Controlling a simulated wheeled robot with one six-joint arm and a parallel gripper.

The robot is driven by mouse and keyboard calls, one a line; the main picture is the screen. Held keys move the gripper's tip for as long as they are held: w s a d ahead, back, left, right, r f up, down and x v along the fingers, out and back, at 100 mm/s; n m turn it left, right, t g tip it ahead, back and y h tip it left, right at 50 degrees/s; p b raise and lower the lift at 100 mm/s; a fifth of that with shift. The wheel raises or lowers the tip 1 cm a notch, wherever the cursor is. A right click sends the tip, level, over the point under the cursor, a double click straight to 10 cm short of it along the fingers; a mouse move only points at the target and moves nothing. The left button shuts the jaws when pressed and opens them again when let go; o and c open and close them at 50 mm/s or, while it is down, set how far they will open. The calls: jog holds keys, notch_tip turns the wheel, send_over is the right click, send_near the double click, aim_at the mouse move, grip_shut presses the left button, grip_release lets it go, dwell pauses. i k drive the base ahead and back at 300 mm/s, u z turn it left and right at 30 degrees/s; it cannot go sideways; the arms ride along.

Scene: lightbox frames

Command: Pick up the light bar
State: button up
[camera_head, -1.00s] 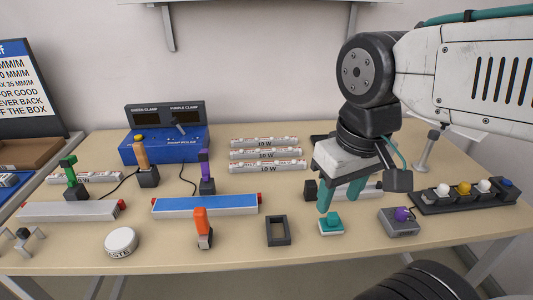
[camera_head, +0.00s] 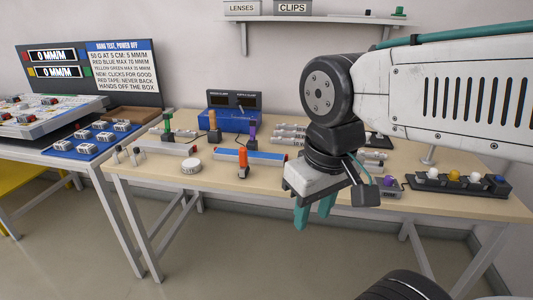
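Several light-bar-like things lie on the wooden table. A long bar with a blue top (camera_head: 262,155) and red end lies near the middle. A grey bar (camera_head: 168,148) lies to its left. White bars marked 10 W in the earlier frame (camera_head: 291,132) lie at the back; the text is too small to read now. I cannot tell which one the task names. My gripper (camera_head: 314,214) hangs pointing down, its teal fingers apart with nothing between them. In the picture it is at the table's front edge, right of the blue-topped bar, apart from it. It hides part of the table.
A blue clamp box (camera_head: 231,119) stands at the back. An orange-topped clamp (camera_head: 243,160) stands in front of the blue-topped bar, a white round tub (camera_head: 191,166) to its left. A black knob strip (camera_head: 460,184) is at right. Another table (camera_head: 70,154) stands left. Floor in front is clear.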

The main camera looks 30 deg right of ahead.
aim_at(282, 132)
jog(key=u, duration=0.75)
jog(key=i, duration=0.8)
jog(key=z, duration=1)
jog(key=i, duration=0.55)
jog(key=z, duration=0.9)
jog(key=i, duration=0.25)
jog(key=z, duration=0.25)
